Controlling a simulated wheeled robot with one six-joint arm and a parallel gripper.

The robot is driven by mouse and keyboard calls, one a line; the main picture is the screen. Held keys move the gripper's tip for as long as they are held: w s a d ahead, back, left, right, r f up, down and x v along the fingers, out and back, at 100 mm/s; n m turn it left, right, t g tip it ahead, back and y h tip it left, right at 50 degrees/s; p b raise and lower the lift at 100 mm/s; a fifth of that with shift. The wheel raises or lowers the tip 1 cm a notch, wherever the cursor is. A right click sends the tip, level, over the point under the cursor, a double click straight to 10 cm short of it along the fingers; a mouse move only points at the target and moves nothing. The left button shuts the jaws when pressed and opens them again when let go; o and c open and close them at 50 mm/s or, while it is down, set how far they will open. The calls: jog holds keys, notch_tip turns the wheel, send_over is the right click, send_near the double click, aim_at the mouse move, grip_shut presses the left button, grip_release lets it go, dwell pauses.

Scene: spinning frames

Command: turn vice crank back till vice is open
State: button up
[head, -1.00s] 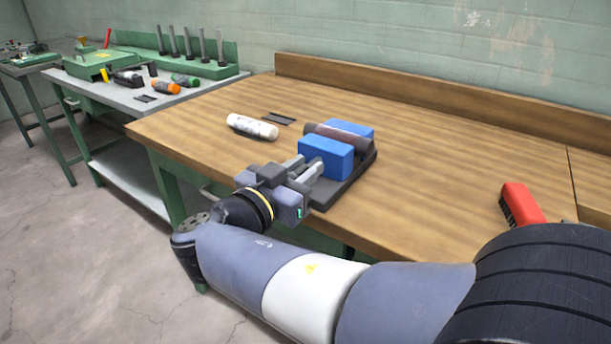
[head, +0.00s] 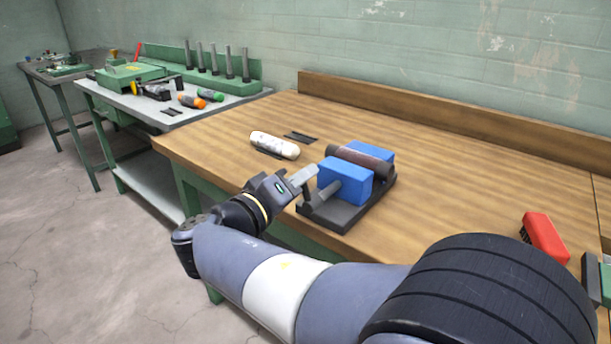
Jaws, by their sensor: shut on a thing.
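The vice stands at the table's front edge in the head view, with a dark base (head: 347,216), a near blue jaw (head: 345,176) and a far blue jaw (head: 379,157). A brown cylinder (head: 360,156) lies between the jaws, partly hidden; I cannot tell whether both jaws touch it. A grey screw (head: 326,195) sticks out of the near jaw toward me. The crank's dark handle (head: 307,194) is at its outer end. My gripper (head: 303,180) is shut on the crank handle, left of the near jaw. Its fingers hide part of the handle.
A white bottle-like roll (head: 274,145) and dark flat strips (head: 300,137) lie behind and left of the vice. A red brush (head: 545,236) lies at the right. The wooden tabletop (head: 450,190) between is clear. A tool-laden bench (head: 180,112) stands at the left.

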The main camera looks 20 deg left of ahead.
jog(key=shift+w+a+f+n+p, duration=0.25)
jog(key=shift+a+f+n+p, duration=0.3)
jog(key=shift+n+p, duration=0.9)
jog(key=shift+w+a+f+n+p, duration=0.35)
jog(key=shift+f+n+p, duration=0.35)
jog(key=shift+n, duration=1.5)
jog(key=shift+w+a+f+n+p, duration=0.15)
jog(key=shift+a+f+n+p, duration=0.55)
jog(key=shift+n, duration=1.15)
jog(key=shift+d, duration=0.15)
jog(key=o, duration=0.9)
jog(key=v, duration=1.1)
